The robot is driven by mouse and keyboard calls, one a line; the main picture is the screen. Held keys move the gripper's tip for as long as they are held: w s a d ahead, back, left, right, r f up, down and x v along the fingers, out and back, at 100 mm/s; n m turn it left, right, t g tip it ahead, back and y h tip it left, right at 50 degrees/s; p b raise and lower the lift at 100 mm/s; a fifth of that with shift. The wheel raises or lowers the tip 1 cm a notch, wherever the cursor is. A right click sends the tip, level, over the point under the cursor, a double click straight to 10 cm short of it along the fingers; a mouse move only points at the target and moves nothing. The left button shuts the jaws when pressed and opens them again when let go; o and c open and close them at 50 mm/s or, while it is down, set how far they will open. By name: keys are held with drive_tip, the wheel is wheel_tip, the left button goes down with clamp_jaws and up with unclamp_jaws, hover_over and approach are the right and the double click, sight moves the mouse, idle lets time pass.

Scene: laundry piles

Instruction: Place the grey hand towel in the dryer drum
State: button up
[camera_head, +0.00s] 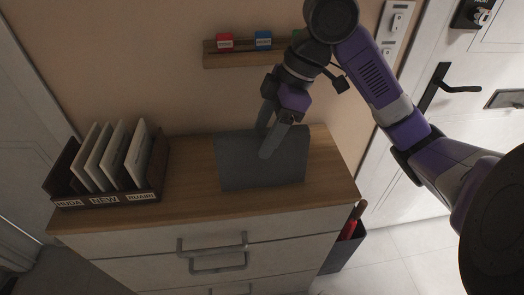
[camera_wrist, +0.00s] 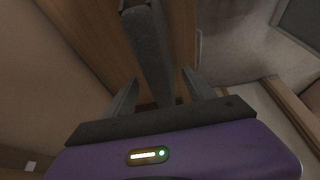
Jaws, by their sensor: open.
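From this view I cannot tell whether the fingertips touch the grey cloth. No dryer drum is in view.
The chest of drawers (camera_head: 205,226) has several handles on its front. A dark rack of upright boards (camera_head: 108,198) stands on its left end. A small wall shelf (camera_head: 228,60) holds red and blue items. A dark bin (camera_head: 343,250) hangs at the right side. A door (camera_head: 473,125) is at right.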

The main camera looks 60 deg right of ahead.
sight(257, 147)
drive_tip(key=x, duration=0.4)
drive_tip(key=shift+w+f, duration=0.15)
drive_tip(key=shift+f, duration=0.05)
clamp_jaws()
